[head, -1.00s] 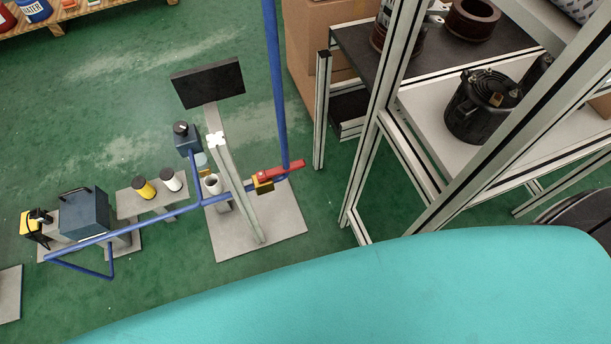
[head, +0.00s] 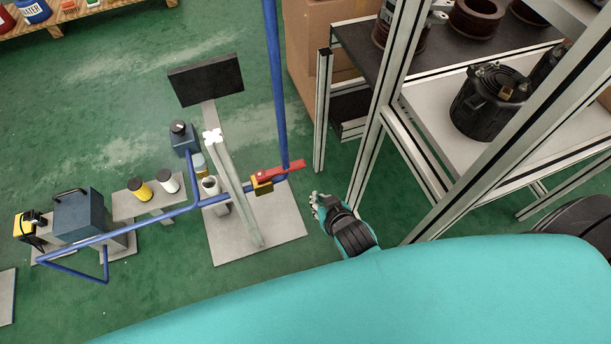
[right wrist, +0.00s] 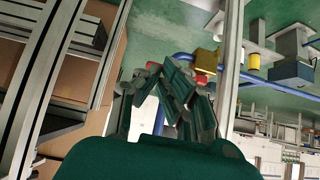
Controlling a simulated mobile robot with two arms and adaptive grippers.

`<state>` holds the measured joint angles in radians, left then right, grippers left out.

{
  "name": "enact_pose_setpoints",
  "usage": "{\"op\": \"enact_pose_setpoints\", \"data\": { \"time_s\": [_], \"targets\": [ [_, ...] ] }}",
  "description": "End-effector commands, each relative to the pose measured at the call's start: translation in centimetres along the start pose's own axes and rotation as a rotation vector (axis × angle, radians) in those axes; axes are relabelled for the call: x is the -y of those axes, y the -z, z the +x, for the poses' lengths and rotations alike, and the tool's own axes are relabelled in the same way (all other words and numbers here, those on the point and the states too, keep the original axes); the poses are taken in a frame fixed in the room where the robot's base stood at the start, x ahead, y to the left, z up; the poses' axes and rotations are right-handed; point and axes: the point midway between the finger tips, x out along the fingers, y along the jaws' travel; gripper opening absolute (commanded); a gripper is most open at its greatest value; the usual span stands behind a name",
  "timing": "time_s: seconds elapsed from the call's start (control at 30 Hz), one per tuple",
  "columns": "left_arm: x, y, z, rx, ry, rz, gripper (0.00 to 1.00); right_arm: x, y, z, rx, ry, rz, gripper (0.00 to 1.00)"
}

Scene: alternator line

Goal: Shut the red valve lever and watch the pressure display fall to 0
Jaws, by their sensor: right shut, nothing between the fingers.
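The red valve lever (head: 281,171) sits on a brass valve body (head: 262,187) in the blue pipe, to the right of a grey post. It lies nearly along the horizontal pipe, tilted up to the right. A dark display panel (head: 205,81) tops the post; no reading shows on it. My right gripper (head: 316,205) is shut and empty, to the lower right of the lever and apart from it in the picture. In the right wrist view its fingers (right wrist: 180,85) are together, with a bit of red (right wrist: 203,77) behind them. My left gripper is not in view.
An aluminium-framed shelf (head: 392,130) with a black cylindrical housing (head: 490,103) stands close to the right of my right arm. A vertical blue pipe (head: 275,80) rises behind the lever. Green floor (head: 120,120) is open behind the pipework at the left.

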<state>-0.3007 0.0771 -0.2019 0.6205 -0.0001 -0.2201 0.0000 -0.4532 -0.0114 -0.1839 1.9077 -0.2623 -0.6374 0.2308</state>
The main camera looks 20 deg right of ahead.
Motion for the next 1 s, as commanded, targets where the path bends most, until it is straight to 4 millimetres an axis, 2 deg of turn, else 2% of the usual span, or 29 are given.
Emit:
{"op": "enact_pose_setpoints", "data": {
  "time_s": [0.17,0.6,0.7,1.0],
  "targets": [
    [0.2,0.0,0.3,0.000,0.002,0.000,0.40,0.0,0.0,1.5,-0.001,0.000,-0.002,0.00],
    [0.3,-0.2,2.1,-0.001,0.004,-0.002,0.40,0.0,-0.1,10.6,-0.001,0.000,-0.002,0.00],
    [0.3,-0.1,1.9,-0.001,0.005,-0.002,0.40,0.0,1.5,11.5,-0.004,0.000,-0.002,0.00],
    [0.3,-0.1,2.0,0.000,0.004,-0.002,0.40,0.0,2.6,12.9,0.000,0.001,-0.001,0.00]
  ]
}}
